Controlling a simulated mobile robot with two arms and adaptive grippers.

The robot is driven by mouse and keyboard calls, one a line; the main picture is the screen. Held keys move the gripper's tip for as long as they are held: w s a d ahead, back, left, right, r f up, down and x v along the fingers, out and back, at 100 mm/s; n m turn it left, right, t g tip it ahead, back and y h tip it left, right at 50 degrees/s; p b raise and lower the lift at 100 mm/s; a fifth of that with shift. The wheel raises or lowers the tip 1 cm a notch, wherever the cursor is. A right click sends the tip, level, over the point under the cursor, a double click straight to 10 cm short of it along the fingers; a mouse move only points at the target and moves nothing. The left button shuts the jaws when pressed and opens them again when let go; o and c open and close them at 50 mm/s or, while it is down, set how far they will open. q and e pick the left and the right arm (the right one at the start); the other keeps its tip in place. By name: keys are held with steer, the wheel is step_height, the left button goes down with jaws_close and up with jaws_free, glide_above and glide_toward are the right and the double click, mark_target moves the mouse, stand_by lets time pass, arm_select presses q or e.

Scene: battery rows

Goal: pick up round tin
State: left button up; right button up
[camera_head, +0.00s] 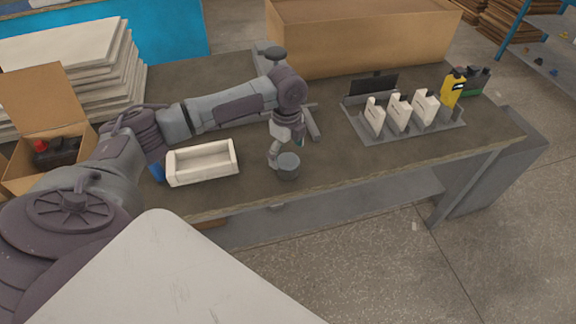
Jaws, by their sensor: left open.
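The round tin (289,167) is a small grey cylinder standing upright on the workbench, close to its front edge. My left gripper (285,155) hangs down from its arm right at the tin, its fingers open. One finger shows at the tin's left side and another part shows behind its top. I cannot tell whether the fingers touch the tin. My right gripper is not in view.
A white open tray (203,181) stands left of the tin. A grey rack (408,132) with white and yellow items is at right. A large cardboard box (365,40) stands at the back. The bench (350,170) is bare right of the tin.

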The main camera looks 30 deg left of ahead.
mark_target(288, 160)
arm_select(q)
steer(key=shift+w+f+p, duration=0.15)
steer(key=shift+f, duration=1.25)
steer(key=shift+w+f+p, duration=0.1)
steer(key=shift+f+p, duration=0.05)
steer(key=shift+f, duration=1.2)
steer(key=shift+r, duration=0.1)
steer(key=c, duration=1.5)
